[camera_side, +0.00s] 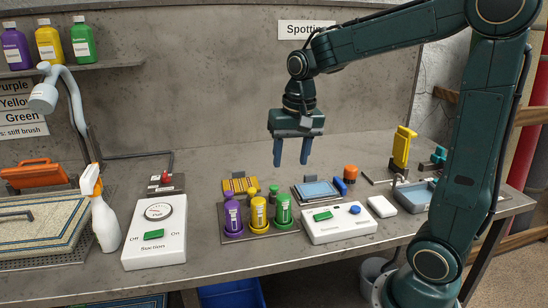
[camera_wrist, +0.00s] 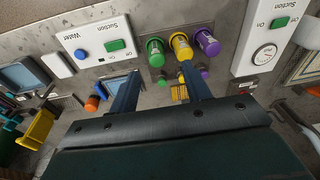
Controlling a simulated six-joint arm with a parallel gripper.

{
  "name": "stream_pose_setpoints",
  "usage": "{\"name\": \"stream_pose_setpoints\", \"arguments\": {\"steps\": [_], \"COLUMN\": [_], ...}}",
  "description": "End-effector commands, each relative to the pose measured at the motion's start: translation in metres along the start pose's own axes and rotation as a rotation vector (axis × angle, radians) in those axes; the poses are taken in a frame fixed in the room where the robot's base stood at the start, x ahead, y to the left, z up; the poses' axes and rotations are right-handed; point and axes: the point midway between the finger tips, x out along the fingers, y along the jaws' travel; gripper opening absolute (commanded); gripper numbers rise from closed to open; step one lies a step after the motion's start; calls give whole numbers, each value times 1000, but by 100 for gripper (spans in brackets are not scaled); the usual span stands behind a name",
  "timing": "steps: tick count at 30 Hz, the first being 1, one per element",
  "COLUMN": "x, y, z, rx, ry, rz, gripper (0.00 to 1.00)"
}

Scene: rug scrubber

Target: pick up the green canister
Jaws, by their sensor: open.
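The green canister (camera_side: 283,212) stands upright at the right end of a row in a dark holder (camera_side: 260,237), beside a yellow canister (camera_side: 258,213) and a purple canister (camera_side: 232,216). In the wrist view, the green canister (camera_wrist: 155,47) is at the left of the row, beyond my fingertips. My gripper (camera_side: 291,160) points down, open and empty, above and behind the canisters in the side view. Its two blue fingers are apart in the wrist view (camera_wrist: 160,72), with nothing between them touching.
A white suction box (camera_side: 153,235) stands left of the holder and a white water box (camera_side: 338,224) right of it. A white spray bottle (camera_side: 103,215) stands farther left. An orange knob (camera_side: 350,172) is at the back. A shelf (camera_side: 70,68) holds purple, yellow and green bottles.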

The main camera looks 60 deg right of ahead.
Motion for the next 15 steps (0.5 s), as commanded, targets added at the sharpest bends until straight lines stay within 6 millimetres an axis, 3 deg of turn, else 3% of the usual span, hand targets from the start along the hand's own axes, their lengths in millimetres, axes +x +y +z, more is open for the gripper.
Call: {"name": "stream_pose_setpoints", "arguments": {"steps": [6, 15], "x": [31, 55], "y": [4, 9], "z": [-37, -61], "rx": [162, 276], "ry": [-69, -109], "rz": [47, 79], "gripper": [48, 48]}}
